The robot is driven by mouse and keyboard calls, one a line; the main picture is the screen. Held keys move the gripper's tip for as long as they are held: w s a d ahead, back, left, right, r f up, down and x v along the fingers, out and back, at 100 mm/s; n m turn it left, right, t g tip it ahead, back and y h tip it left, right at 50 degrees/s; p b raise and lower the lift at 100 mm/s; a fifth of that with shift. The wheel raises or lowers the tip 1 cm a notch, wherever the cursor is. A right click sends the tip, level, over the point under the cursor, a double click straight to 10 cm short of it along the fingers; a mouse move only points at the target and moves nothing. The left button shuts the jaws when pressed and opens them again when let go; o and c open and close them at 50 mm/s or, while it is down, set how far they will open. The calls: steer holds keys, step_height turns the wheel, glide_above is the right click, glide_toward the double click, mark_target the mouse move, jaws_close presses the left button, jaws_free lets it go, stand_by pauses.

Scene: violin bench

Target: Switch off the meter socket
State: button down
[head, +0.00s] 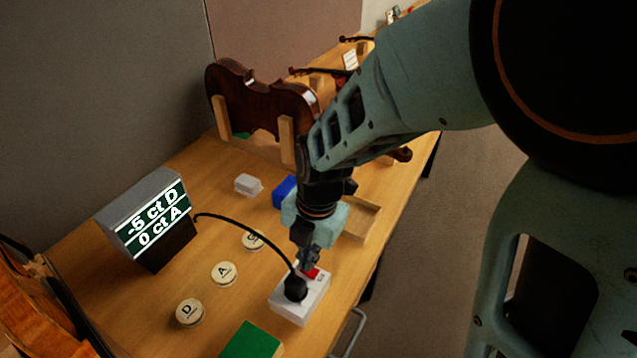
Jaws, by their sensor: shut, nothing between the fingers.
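The meter socket (301,304) is a white box on the bench, with a black plug (295,289) in it. A red switch (313,273) shows at its far end, partly hidden by my gripper (308,265). My gripper points down and is shut, with its fingertips at or just above the switch; I cannot tell if they touch it. A black cable runs from the plug to the meter (152,219), whose screen is lit and reads "-5 ct D" and "0 ct A". I cannot make out the switch's position.
Round discs marked D (190,312), A (224,274) and G (254,241) lie left of the socket. A green block (251,341) is in front. A blue box (285,191), a wooden tray (361,221) and a violin in a stand (258,103) are behind.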

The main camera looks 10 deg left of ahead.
stand_by(0.3)
steer(key=shift+a+f+b, duration=0.1)
steer(key=shift+f+b, duration=0.45)
steer(key=shift+b, duration=0.25)
steer(key=shift+r, duration=0.2)
steer(key=shift+s+d, duration=0.35)
steer(key=shift+d, duration=0.4)
steer(key=shift+r, duration=0.1)
